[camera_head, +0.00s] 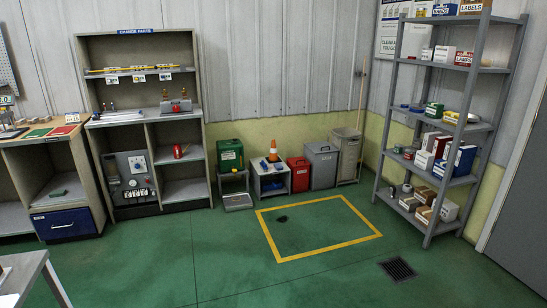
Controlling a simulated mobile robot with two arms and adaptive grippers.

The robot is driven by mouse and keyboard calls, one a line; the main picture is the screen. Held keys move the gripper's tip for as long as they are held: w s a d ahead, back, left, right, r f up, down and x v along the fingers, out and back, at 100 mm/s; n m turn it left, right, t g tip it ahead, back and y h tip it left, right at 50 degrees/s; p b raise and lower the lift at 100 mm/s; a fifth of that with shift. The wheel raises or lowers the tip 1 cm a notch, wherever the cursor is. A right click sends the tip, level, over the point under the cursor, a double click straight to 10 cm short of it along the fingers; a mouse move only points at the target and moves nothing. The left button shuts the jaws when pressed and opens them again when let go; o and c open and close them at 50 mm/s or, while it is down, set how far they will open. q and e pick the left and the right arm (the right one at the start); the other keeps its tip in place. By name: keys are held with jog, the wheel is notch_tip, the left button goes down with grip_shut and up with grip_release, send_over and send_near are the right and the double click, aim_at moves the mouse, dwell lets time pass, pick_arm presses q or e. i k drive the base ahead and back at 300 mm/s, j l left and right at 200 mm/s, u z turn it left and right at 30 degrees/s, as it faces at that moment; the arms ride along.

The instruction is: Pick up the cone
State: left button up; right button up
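A small orange cone with a white band (273,149) stands upright on top of a low grey stand (285,170) against the back wall. It is between a green box and a red bin, well away from me across the floor. Neither of my grippers shows in this view.
Left of the cone is a green box (230,154); right are a red bin (299,174), a grey bin (321,165) and a tall bin (346,153). A yellow floor outline (320,252) lies in front. Shelving (438,130) stands right. A table corner (25,270) juts in lower left.

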aim_at(272, 157)
jog(key=i+z, duration=0.2)
jog(key=i, duration=4.3)
jog(key=i+u, duration=0.35)
jog(key=i+l+u, duration=0.35)
jog(key=i, duration=0.2)
jog(key=i+l+u, duration=0.35)
jog(key=i+j, duration=0.1)
